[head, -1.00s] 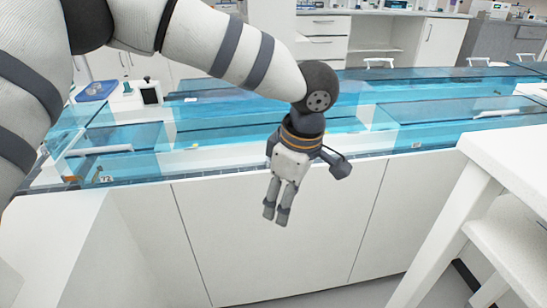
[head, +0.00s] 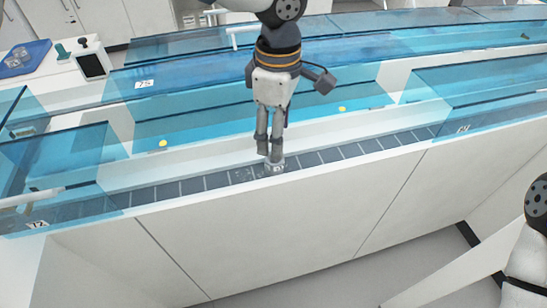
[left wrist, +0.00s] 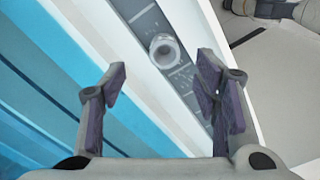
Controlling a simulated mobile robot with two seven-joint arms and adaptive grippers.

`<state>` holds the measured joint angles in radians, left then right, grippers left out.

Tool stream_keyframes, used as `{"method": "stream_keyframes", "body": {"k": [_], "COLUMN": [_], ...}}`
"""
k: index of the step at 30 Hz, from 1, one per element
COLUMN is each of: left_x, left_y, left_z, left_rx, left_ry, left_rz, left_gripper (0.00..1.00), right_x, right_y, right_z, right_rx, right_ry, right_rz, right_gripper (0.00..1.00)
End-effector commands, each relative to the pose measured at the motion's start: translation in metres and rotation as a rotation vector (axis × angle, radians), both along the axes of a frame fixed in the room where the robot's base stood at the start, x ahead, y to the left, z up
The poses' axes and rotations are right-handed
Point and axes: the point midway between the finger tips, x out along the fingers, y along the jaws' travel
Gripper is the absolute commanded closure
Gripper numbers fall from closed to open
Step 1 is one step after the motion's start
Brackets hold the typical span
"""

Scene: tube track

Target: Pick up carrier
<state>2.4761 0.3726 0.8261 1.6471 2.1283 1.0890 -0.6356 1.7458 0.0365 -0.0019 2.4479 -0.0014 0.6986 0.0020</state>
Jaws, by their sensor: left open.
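The carrier (head: 275,168) is a small pale round piece sitting on the dark strip of the tube track (head: 330,155). In the left wrist view the carrier (left wrist: 165,50) shows from above as a whitish ring with a grey hollow centre. My left gripper (head: 269,150) points down just above the carrier, its tips partly overlapping it in the head view. In the left wrist view its two fingers (left wrist: 163,82) are spread apart with nothing between them. The carrier lies beyond the fingertips there, roughly centred. I cannot tell the exact height gap. My right gripper is out of view.
Clear blue covers (head: 490,85) enclose parts of the track on both sides; the track around the carrier is uncovered. A white cabinet front (head: 290,230) drops below the near edge. A blue tray (head: 25,58) and a small dark-screened device (head: 92,65) stand at the back left.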

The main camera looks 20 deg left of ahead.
Motion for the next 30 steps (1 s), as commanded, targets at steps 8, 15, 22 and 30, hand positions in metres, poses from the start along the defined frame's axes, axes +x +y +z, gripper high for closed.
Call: {"method": "stream_keyframes", "body": {"k": [8,15,22,30], "left_x": [-0.008,-0.008,-0.007,-0.007], "left_y": [0.001,0.001,0.001,0.001], "left_z": [-0.043,-0.066,-0.065,-0.065], "left_rx": [0.003,0.000,0.000,0.000], "left_ry": [0.001,-0.002,-0.003,-0.003], "left_rz": [-0.003,0.001,0.001,0.001], "left_gripper": [0.44,0.44,0.64,0.84], "right_x": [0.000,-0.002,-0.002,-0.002], "right_y": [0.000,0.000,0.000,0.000], "right_z": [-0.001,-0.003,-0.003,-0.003], "right_rx": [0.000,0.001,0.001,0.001], "right_ry": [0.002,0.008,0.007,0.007], "right_rz": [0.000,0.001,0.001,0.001], "right_gripper": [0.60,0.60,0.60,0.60]}}
